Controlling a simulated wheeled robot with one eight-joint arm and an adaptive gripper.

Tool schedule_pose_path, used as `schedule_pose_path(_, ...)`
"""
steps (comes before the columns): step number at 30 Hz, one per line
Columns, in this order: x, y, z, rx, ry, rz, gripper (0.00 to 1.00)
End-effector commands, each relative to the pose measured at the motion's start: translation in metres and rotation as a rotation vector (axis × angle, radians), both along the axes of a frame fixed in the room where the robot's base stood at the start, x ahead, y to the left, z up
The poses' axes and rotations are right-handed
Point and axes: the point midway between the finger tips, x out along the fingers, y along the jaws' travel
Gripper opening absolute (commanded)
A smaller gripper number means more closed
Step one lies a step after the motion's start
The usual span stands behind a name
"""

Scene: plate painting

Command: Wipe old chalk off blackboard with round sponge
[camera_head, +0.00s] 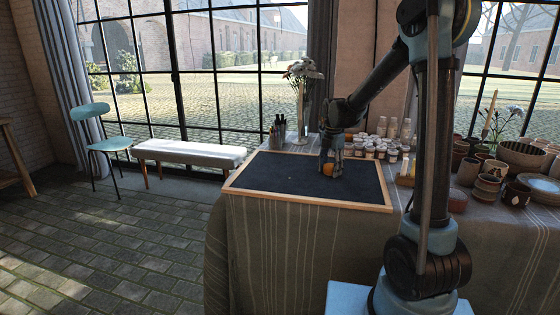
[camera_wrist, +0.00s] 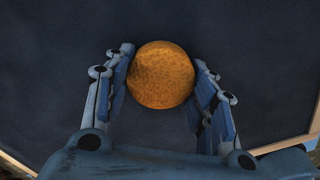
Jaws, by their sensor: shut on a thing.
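The round orange sponge (camera_wrist: 161,75) sits between the two fingers of my gripper (camera_wrist: 163,85) in the wrist view. In the head view the sponge (camera_head: 328,169) shows small and orange under my gripper (camera_head: 331,165). My gripper is shut on it, low over the right half of the blackboard. The blackboard (camera_head: 270,174) lies flat on the table, dark, with a light wooden frame. No clear chalk marks show on its visible surface. I cannot tell whether the sponge touches the board.
Several small jars (camera_head: 378,148) stand behind the board at right. A pen cup (camera_head: 277,135) and a flower vase (camera_head: 301,110) stand at its back edge. Bowls and pots (camera_head: 487,188) crowd the table's right side. The board's left half is clear.

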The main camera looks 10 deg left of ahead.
Motion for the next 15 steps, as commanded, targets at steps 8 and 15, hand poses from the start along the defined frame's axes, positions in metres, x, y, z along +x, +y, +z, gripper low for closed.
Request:
schedule_pose_path(8,-0.003,-0.009,0.018,0.0,0.0,0.011,0.25)
schedule_pose_path(15,-0.003,-0.007,0.045,0.0,0.0,0.014,0.25)
